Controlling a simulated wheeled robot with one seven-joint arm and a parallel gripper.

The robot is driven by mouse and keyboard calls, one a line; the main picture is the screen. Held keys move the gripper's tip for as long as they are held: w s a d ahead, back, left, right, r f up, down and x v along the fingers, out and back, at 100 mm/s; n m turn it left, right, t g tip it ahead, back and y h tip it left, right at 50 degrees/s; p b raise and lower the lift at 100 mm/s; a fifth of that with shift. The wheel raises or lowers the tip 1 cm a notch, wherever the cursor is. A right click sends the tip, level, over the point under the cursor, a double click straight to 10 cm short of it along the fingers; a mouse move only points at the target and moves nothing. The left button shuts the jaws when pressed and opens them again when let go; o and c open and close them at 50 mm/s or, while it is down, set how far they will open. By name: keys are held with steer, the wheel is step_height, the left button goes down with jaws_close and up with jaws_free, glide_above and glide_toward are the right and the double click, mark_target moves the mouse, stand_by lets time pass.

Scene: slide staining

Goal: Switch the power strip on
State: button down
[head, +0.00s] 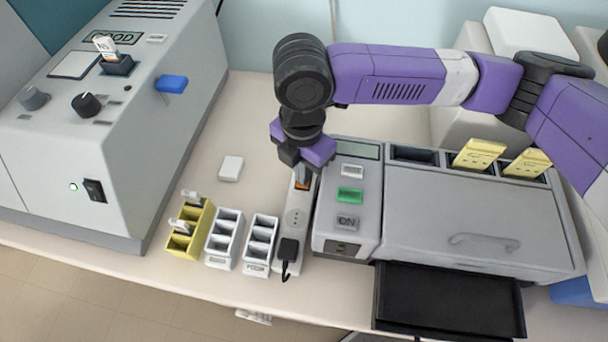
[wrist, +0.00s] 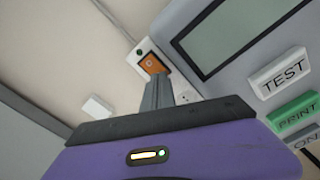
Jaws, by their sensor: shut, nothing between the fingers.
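The power strip (head: 296,222) is a white bar lying on the bench between the small racks and the grey machine. A black plug (head: 288,250) sits in its near end. Its orange rocker switch (wrist: 154,63) shows at the far end in the wrist view, just beyond my fingertips. In the head view the switch (head: 302,184) is partly covered by my gripper. My gripper (head: 300,172) is shut and empty, pointing down over the switch end. In the wrist view the fingertips (wrist: 158,80) are very near the switch; I cannot tell whether they touch it.
The grey machine (head: 345,225) with TEST, PRINT and ON buttons stands close on the right. Small white racks (head: 224,238) and a yellow rack (head: 190,228) stand left. A white block (head: 230,168) lies on clear bench. A large grey unit (head: 130,130) is farther left.

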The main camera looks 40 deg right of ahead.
steer(key=shift+f+b, duration=0.35)
steer(key=shift+f, duration=0.25)
steer(key=shift+r, duration=0.15)
step_height(320, 180, up, 7)
steer(key=p, duration=0.6)
stand_by(0.5)
stand_by(0.4)
